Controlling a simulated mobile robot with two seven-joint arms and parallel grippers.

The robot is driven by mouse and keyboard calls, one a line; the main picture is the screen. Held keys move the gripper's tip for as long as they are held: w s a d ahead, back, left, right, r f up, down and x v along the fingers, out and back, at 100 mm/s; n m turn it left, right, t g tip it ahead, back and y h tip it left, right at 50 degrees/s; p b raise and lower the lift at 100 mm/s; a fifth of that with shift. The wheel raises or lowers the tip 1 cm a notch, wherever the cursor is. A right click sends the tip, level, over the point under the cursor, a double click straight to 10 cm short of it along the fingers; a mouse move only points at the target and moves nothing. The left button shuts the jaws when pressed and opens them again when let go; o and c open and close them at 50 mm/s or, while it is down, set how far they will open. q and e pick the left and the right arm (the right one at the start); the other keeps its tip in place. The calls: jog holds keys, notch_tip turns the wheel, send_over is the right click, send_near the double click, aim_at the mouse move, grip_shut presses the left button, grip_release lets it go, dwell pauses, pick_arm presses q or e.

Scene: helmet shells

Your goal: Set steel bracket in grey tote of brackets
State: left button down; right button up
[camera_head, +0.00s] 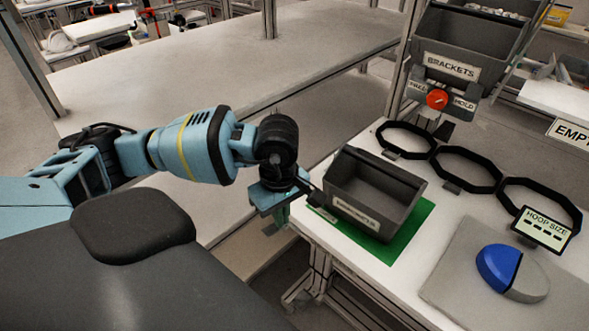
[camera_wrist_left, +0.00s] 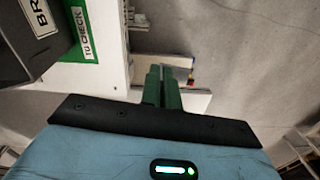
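My left gripper (camera_head: 277,222) hangs over the floor gap just left of the white bench, pointing down. Its green fingers (camera_wrist_left: 162,87) are close together in the left wrist view. A small grey piece, apparently the steel bracket (camera_head: 269,230), shows at the fingertips; its shape is mostly hidden. The grey tote (camera_head: 377,193) stands on a green mat (camera_head: 413,236) to the right of the gripper, apart from it. Its front label looks like BRACKETS, and the inside I can see looks empty. The tote also shows in the left wrist view (camera_wrist_left: 15,50). My right gripper is not in view.
A grey bin (camera_head: 468,40) labelled BRACKETS is mounted above the bench, over a red knob (camera_head: 437,99). Black hoops (camera_head: 468,170) lie behind the tote. A blue and grey helmet shell (camera_head: 512,273) lies on a grey mat (camera_head: 450,287) at right.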

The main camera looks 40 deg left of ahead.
pick_arm(q)
jog(key=s+d+r+m, duration=0.3)
jog(key=d+m, duration=0.5)
jog(key=m, duration=0.7)
jog(key=shift+s+d+r, duration=0.15)
jog(key=shift+d+r, duration=0.05)
jog(key=shift+r, duration=0.5)
jog(key=shift+d, duration=0.1)
